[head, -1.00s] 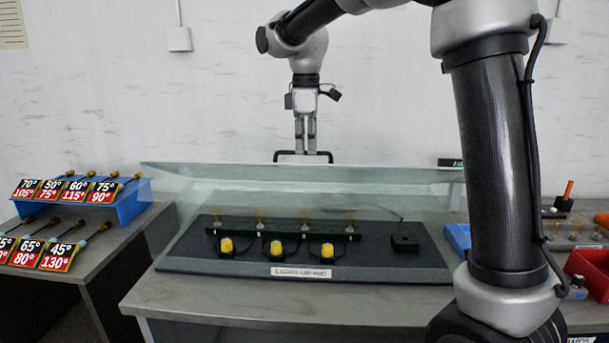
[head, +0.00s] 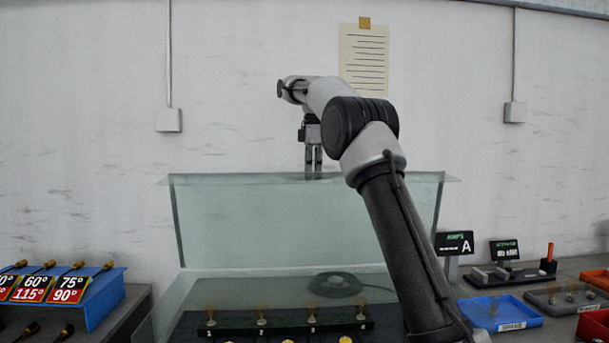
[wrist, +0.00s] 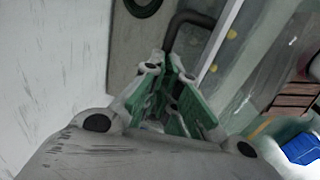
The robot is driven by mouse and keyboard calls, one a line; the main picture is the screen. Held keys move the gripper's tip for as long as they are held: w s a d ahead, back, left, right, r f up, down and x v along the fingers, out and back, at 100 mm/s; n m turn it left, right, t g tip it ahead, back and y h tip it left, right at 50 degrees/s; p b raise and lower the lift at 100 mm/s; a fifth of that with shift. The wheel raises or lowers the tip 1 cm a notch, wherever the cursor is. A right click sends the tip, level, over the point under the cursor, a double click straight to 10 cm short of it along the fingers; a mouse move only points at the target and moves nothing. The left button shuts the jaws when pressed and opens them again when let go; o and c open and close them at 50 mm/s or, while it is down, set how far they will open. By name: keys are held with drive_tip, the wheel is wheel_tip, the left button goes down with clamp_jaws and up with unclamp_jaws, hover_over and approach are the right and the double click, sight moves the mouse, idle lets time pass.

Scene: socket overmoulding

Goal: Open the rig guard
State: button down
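The rig guard (head: 290,215) is a clear greenish panel, swung up and standing steeply above the light-up rig in the head view. Its top flange runs across the picture below the notice. My gripper (head: 313,168) points down at the middle of that top edge. In the wrist view the dark bar of the guard handle (wrist: 185,22) runs to the fingertips of my gripper (wrist: 168,72). The green-padded fingers are close together at the handle. The exact contact is partly hidden, and the handle is not clear in the head view.
The rig base (head: 270,328) holds a row of brass-coloured pins, with yellow parts in front. A blue tray (head: 500,312) and signs stand right. The wall is behind the guard.

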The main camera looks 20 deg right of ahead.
drive_tip(key=shift+w+d+f+g, duration=0.15)
drive_tip(key=shift+w+d+f, duration=0.1)
drive_tip(key=shift+w+f, duration=0.45)
drive_tip(key=shift+w+d+f+g, duration=0.15)
drive_tip(key=shift+w+d+f, duration=0.1)
drive_tip(key=shift+w+f, duration=0.4)
drive_tip(key=shift+w+r, duration=0.1)
drive_tip(key=c, duration=1.5)
unclamp_jaws()
drive_tip(key=shift+w+d, duration=0.1)
drive_tip(key=shift+w, duration=0.15)
drive_tip(key=shift+s+r, duration=0.1)
